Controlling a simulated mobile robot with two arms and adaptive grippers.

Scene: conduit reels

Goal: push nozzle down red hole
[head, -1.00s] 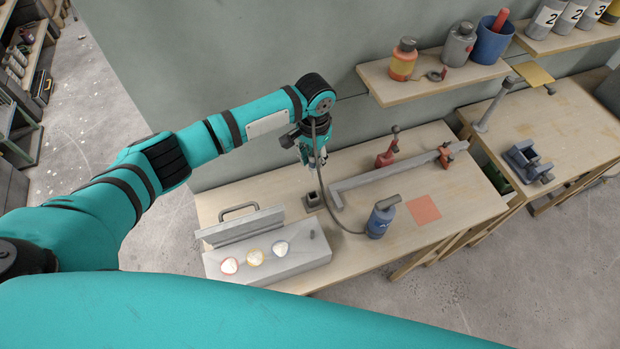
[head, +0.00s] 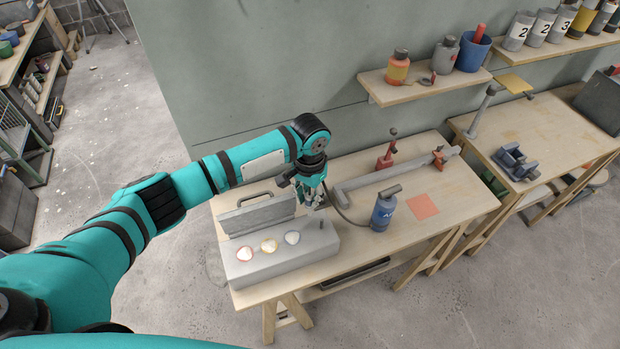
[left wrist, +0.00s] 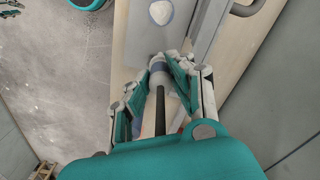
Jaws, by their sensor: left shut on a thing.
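The grey box (head: 300,258) stands open at the front left of the bench. Its top has three holes heaped with pale material: the red-rimmed hole (head: 245,254) at the left, a yellow one (head: 270,246) in the middle and a bluish one (head: 292,237) at the right. My left gripper (head: 314,202) is above the box's right end, right of all three holes. In the left wrist view it is shut on the nozzle (left wrist: 157,69), with the dark hose (left wrist: 160,110) running back between the fingers. A pale-filled hole (left wrist: 161,12) lies ahead. My right gripper is out of view.
The hose runs to a blue canister (head: 383,213) right of the box. The raised lid (head: 256,214) stands along the box's back. An orange-red square (head: 423,206) and a long grey bar (head: 400,176) with red clamps lie further right.

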